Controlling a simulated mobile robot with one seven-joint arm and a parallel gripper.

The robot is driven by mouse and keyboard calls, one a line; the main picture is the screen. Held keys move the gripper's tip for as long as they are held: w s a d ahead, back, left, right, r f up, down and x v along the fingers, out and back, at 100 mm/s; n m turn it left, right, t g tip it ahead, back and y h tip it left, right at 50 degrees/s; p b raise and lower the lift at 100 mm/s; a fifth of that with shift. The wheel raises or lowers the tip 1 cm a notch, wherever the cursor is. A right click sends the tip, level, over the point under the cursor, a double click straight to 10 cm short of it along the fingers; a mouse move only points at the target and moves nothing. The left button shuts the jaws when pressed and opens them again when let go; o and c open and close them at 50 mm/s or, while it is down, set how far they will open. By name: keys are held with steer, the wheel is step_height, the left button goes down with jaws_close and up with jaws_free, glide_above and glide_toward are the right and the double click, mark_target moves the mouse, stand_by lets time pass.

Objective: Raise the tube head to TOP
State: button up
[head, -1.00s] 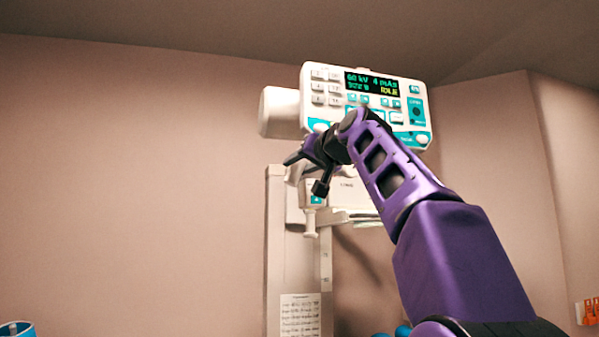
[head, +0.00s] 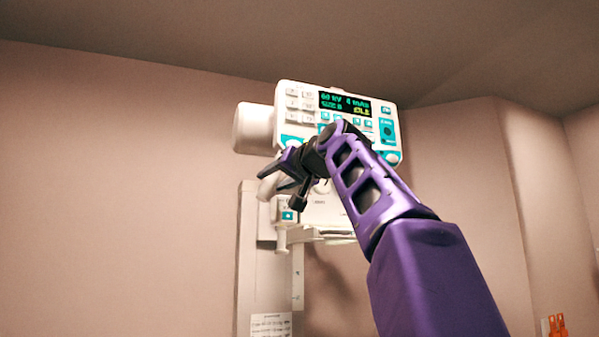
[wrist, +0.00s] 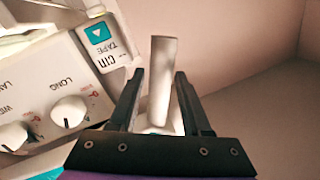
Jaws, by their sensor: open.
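The tube head is a white unit with a long control panel (head: 340,98) and a pale cylindrical end (head: 253,128), high on a wall-side column (head: 248,262). My gripper (head: 270,181) is in front of its lower left part and hides some of it. In the wrist view my gripper (wrist: 158,75) is open, with one dark finger on each side of a pale upright bar (wrist: 162,60). The bar stands between the fingers with gaps visible; whether either finger touches it I cannot tell. My arm covers the panel's lower middle.
A white box with knobs (wrist: 68,111) and a teal-arrow tape label (wrist: 98,33) lies left of my fingers in the wrist view. A printed sheet (head: 271,325) is low on the column. Orange items (head: 556,325) are at the lower right.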

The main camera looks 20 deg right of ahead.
steer(key=b+v, duration=0.5)
steer(key=v, duration=1)
steer(key=shift+s, duration=0.25)
steer(key=shift+w, duration=0.1)
